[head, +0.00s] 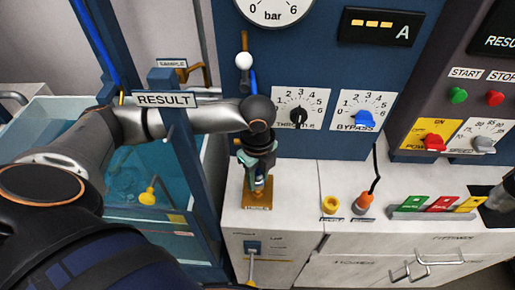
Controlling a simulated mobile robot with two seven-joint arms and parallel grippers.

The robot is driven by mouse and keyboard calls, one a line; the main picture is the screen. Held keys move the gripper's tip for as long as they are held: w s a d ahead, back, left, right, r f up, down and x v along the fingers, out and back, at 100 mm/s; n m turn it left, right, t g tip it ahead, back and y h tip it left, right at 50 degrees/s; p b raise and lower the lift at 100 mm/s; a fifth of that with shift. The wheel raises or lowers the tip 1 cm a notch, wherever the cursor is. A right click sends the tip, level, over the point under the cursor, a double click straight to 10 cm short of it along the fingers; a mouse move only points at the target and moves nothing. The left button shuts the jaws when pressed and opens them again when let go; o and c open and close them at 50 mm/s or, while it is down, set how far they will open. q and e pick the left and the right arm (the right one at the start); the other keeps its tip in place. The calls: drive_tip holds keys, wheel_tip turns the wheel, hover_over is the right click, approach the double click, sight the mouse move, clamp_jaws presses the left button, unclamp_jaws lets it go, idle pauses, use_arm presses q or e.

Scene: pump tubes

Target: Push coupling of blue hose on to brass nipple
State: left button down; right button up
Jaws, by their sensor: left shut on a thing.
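My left gripper (259,172) reaches in from the left and points down over the brass plate (258,201) on the white bench. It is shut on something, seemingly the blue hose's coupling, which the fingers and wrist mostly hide. The brass nipple is not clearly visible; the gripper stands over its likely place on the plate. I cannot tell whether the coupling touches it. A short blue hose piece (253,80) shows above my wrist. My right gripper (490,210) is partly in view at the right edge, and its fingers are unclear.
A blue panel with THROTTLE (299,116) and BYPASS (364,119) knobs stands close behind. A yellow cap (331,204) and an orange plug (364,202) are to the right. Green, red and yellow labelled blocks (440,203) lie farther right. A water tank (120,195) is at the left.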

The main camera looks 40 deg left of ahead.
sight(258, 177)
use_arm(q)
drive_tip(key=shift+s+f, duration=0.1)
drive_tip(key=shift+f, duration=1.3)
drive_tip(key=shift+c, duration=2.2)
unclamp_jaws()
wheel_tip(258, 177, up, 13)
drive_tip(key=shift+f, duration=0.2)
drive_tip(key=shift+d, duration=0.1)
